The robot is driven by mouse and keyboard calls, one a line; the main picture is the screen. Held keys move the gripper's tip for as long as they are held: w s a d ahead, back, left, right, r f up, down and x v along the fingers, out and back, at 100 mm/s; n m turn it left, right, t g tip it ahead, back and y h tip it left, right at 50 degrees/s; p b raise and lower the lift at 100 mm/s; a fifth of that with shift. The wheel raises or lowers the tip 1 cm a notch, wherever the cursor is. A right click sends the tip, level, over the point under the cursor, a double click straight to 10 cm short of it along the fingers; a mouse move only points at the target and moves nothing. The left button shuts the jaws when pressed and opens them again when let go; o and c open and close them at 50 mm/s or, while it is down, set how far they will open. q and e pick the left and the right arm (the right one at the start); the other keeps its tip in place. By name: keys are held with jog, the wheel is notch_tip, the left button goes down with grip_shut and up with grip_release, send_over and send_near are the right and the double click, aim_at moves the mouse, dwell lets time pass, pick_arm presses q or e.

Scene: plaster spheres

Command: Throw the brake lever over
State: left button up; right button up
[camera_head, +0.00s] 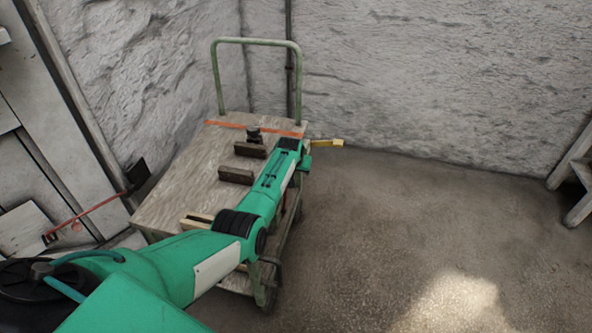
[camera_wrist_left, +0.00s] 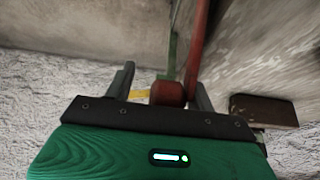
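A red bar (camera_wrist_left: 198,40) with a rounded dark red end (camera_wrist_left: 168,93) shows in the left wrist view; it looks like the brake lever. My left gripper (camera_wrist_left: 163,82) is open there, with one finger on each side of the red end and a clear gap on the left. Whether the right finger touches it I cannot tell. In the head view, my left gripper (camera_head: 293,149) is at the right far edge of the cart (camera_head: 165,205), near an orange strip (camera_head: 235,125); its fingers are hard to make out. My right gripper is not in view.
Wooden blocks (camera_head: 236,175) and a small dark fitting (camera_head: 253,134) are on the cart deck. The cart has a tall green handle (camera_head: 255,41). A yellow piece (camera_head: 327,142) sticks out at its right. The floor (camera_head: 430,220) to the right is clear.

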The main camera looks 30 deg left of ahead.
pick_arm(q)
jog(key=shift+a, duration=0.2)
jog(key=shift+s+r, duration=0.1)
jog(key=shift+s+r, duration=0.1)
jog(key=shift+r, duration=0.1)
jog(key=p+v, duration=0.3)
jog(key=v, duration=1)
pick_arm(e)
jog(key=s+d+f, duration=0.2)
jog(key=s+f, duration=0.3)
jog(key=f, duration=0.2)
pick_arm(q)
jog(key=shift+s+d, duration=0.1)
jog(key=shift+s, duration=0.05)
